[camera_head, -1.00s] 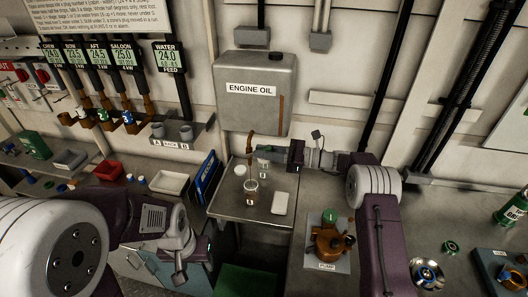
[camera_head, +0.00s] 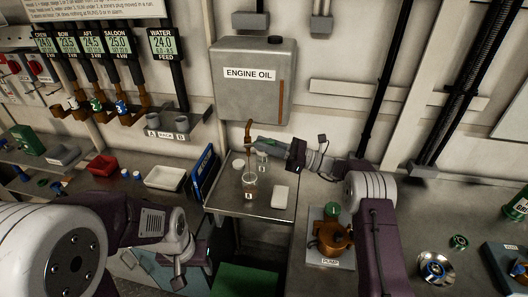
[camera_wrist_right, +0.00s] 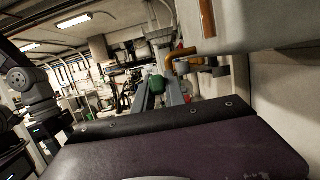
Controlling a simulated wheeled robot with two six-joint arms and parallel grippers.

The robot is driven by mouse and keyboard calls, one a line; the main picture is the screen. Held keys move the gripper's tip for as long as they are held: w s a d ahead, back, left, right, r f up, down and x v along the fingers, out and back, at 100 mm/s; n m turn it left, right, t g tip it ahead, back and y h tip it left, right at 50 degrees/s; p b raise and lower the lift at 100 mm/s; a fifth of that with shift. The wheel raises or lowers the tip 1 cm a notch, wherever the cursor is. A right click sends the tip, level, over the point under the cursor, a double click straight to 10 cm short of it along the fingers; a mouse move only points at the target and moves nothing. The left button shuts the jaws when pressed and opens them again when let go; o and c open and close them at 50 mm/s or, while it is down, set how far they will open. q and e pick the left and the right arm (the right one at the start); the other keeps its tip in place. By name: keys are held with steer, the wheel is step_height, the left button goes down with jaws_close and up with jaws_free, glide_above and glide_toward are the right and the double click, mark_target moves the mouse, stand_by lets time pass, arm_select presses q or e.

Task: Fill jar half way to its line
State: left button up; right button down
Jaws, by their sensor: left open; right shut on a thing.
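The jar (camera_head: 250,186) is a clear glass with a label. It stands upright on the small metal stand below the oil tank's brown spout (camera_head: 248,133), and brownish contents show inside. Its line and exact level are too small to read. My right gripper (camera_head: 268,143) is beside the spout, above the jars, and shut. In the right wrist view its grey fingers hold a green thing (camera_wrist_right: 158,84) that looks like the tap's handle, with the copper-brown pipe (camera_wrist_right: 186,58) just beyond. My left gripper (camera_head: 178,268) is open and empty at the lower left, away from the jar.
The grey ENGINE OIL tank (camera_head: 253,95) hangs on the wall. A second clear jar (camera_head: 262,160) and a white pad (camera_head: 280,196) share the stand (camera_head: 225,204). A blue panel (camera_head: 205,176) stands left of it. A brown pump (camera_head: 333,236) is on the right-hand bench.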

steer(key=f+y+b, duration=0.1)
steer(key=y+b, duration=0.1)
steer(key=b, duration=0.1)
steer(key=shift+f, duration=0.35)
arm_select(q)
step_height(320, 180, down, 7)
steer(key=b, duration=0.2)
steer(key=shift+b, duration=0.35)
arm_select(e)
steer(key=shift+f+t+y, duration=0.1)
steer(key=shift+t+y, duration=0.2)
steer(key=shift+y, duration=0.5)
steer(key=shift+f, duration=0.1)
steer(key=c, duration=1.4)
jaws_free()
steer(key=shift+d, duration=0.1)
arm_select(q)
step_height(320, 180, down, 2)
steer(key=shift+f+b, duration=0.1)
steer(key=shift+b, duration=0.95)
arm_select(e)
steer(key=d, duration=0.4)
steer(key=s+d, duration=0.1)
steer(key=d, duration=0.3)
steer(key=s+d, duration=0.1)
steer(key=d, duration=0.3)
steer(key=shift+s+d+f, duration=0.25)
steer(key=shift+d+f, duration=0.05)
